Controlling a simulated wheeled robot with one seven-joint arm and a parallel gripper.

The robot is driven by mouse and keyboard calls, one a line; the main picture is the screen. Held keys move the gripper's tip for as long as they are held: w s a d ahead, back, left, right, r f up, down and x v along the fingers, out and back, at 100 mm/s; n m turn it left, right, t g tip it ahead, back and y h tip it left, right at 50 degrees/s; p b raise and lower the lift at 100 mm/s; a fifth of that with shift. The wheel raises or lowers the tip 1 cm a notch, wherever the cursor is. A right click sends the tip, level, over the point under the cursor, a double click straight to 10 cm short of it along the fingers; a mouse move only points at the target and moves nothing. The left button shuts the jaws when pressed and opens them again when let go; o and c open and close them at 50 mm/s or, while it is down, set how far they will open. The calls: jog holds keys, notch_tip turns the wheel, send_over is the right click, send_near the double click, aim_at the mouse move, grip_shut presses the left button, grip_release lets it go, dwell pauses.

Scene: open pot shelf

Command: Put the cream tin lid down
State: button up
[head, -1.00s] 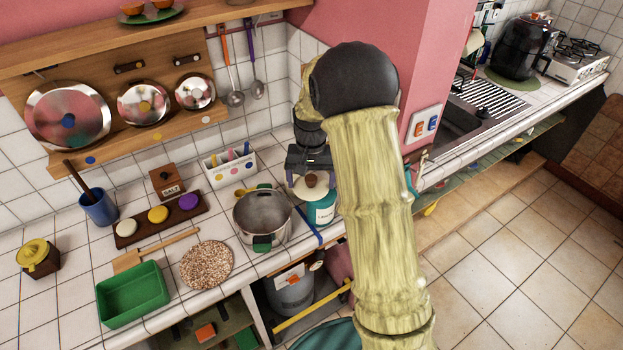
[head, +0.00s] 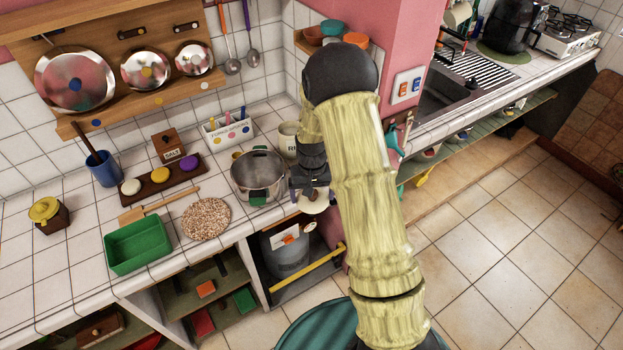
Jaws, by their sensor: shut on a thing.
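The cream lid (head: 314,206) with its brown knob is held by my gripper (head: 311,190), right of the steel pot (head: 258,177). It appears near the counter's front edge; I cannot tell whether it touches anything below. My gripper is shut, seemingly on the knob. A cream tin (head: 288,139) with dark lettering stands behind the pot, partly hidden by my arm, and looks lidless. The teal tin seen earlier is hidden now.
Left of the pot are a round cork-like mat (head: 206,219), a green tray (head: 138,245) and a wooden spatula (head: 158,206). A white utensil box (head: 228,131) stands behind the pot. Bare counter tiles (head: 70,255) lie at the left.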

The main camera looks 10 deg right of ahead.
jog(key=s+f+n, duration=0.1)
jog(key=s+f, duration=0.3)
jog(key=f, duration=0.5)
jog(key=shift+s+n, duration=0.3)
jog(key=shift+s, duration=0.05)
jog(key=shift+f, duration=0.15)
